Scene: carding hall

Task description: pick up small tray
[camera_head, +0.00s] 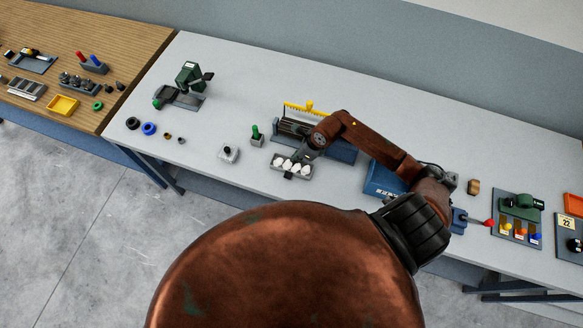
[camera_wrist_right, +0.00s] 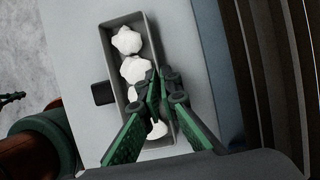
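The small tray (camera_head: 277,170) is a grey oblong tray with several white fluffy tufts, near the front edge of the pale bench. It also shows in the right wrist view (camera_wrist_right: 115,63), with a black tab on its left side. My right gripper (camera_head: 304,156) is at the tray's back right side, its arm reaching in from the right. In the right wrist view its green-padded fingers (camera_wrist_right: 162,88) overlap the tray's right wall and cover some tufts. The fingertips appear close together there; whether they grip the wall is hidden.
Behind the tray is a dark machine (camera_head: 342,150) with a yellow comb-like strip. A small pot with a green peg (camera_head: 257,139) and a grey switch box (camera_head: 228,153) stand to the left. A blue box (camera_head: 380,180) is to the right.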

